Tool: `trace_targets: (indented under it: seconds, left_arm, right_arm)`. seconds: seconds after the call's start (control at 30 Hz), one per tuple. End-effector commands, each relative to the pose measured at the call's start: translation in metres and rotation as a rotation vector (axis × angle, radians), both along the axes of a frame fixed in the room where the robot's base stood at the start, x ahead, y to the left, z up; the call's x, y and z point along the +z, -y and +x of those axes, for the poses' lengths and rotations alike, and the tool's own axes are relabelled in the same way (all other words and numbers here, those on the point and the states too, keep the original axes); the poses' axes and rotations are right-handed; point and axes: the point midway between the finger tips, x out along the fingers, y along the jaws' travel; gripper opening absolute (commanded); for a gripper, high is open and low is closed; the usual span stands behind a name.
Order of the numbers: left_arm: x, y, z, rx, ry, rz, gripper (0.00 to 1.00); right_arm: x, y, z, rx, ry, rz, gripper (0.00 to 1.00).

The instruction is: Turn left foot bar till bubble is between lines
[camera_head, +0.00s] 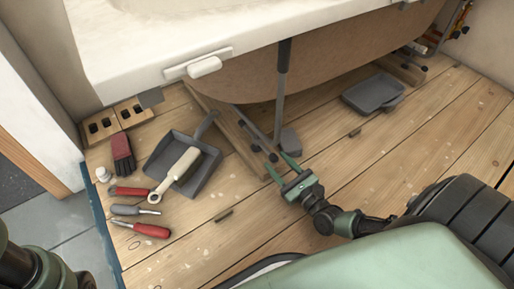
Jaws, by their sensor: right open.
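A white bathtub (150,60) stands tilted in the picture above a wooden floor. A small white level (205,67) sits on a pale plate on its front rim; its bubble and lines are too small to make out. Under the tub, a thin grey foot bar (252,130) with dark knobs lies along a wooden plank, close to a grey upright with a dark top (281,85). My right gripper (279,166) is open, its green fingers pointing at the knobbed near end of the bar. I cannot tell whether they touch it. My left gripper is out of view.
A grey dustpan (208,170) with a pale-handled tool lies left of my right gripper. A grey tray (374,93) lies under the tub at right. Floor at centre right is clear.

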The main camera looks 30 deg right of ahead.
Motion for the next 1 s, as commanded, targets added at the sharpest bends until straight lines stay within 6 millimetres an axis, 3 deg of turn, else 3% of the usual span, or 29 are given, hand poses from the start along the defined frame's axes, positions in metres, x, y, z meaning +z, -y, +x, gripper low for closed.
trace_targets:
  seconds: [0.17, 0.4, 0.6, 0.93, 1.0]
  left_arm:
    - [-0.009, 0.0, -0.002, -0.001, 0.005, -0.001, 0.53]
    - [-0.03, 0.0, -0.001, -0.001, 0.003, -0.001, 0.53]
    - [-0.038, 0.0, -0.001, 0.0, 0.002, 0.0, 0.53]
    - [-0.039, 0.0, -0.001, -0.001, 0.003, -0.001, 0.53]
    - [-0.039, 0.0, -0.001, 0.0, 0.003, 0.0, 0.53]
  right_arm:
    - [-0.002, 0.0, 0.013, -0.003, 0.004, 0.004, 0.46]
    - [-0.003, -0.004, 0.052, -0.002, 0.005, 0.003, 0.46]
    - [-0.002, -0.005, 0.073, -0.002, 0.002, 0.002, 0.46]
    - [0.0, -0.006, 0.077, -0.001, -0.001, 0.002, 0.46]
    - [0.0, -0.006, 0.077, -0.001, -0.001, 0.001, 0.29]
